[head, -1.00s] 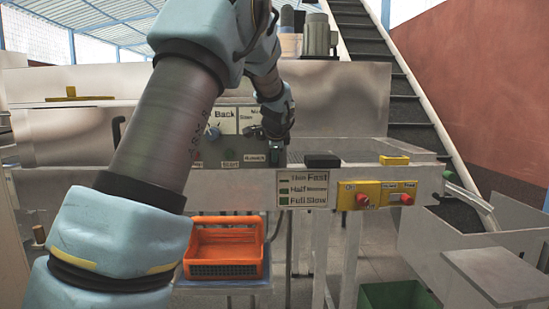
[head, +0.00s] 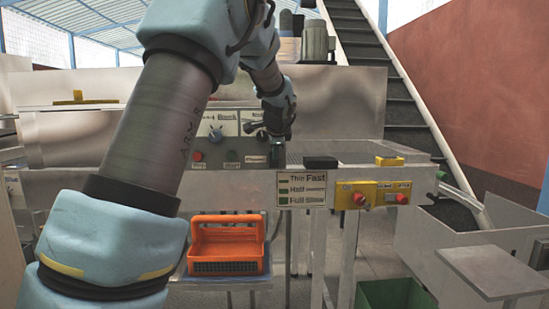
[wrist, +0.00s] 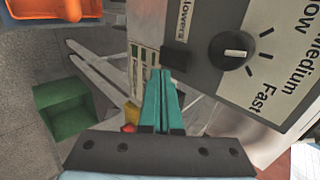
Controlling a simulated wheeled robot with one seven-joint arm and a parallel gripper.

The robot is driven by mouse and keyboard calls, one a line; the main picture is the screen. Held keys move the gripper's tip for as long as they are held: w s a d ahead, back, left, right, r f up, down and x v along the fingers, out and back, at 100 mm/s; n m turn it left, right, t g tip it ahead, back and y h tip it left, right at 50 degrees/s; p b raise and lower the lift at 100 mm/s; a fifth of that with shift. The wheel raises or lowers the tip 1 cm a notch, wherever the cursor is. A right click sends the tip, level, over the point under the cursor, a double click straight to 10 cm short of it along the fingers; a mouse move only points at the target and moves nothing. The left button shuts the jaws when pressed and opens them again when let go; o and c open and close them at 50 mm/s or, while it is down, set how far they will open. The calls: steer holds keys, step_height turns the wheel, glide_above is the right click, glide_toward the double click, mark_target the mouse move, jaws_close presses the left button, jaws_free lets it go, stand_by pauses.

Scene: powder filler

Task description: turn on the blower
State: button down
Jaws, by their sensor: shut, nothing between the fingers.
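The blower control is a black switch (wrist: 174,57) beside a label reading "lowers", its first letter cut off, in the wrist view. It sits on the grey control panel (wrist: 205,80), which also shows in the head view (head: 180,142). My gripper (wrist: 162,73) is shut and empty, its teal fingers pointing at the panel. The fingertips are right by the switch's lower edge; I cannot tell whether they touch it. In the head view my gripper (head: 277,158) is at the panel's right end and hides the switch. Whether the switch is on cannot be told.
A speed knob (wrist: 231,50) marked Slow, Medium, Fast is beside the switch. The panel has a red button (head: 197,156), a green button (head: 232,156) and a knob (head: 215,134). An orange crate (head: 225,222) is below; a green bin (head: 395,294) stands lower right.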

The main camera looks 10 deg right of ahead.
steer(key=b+v, duration=0.2)
steer(key=v, duration=0.6)
steer(key=shift+r, duration=0.25)
steer(key=shift+s, duration=0.2)
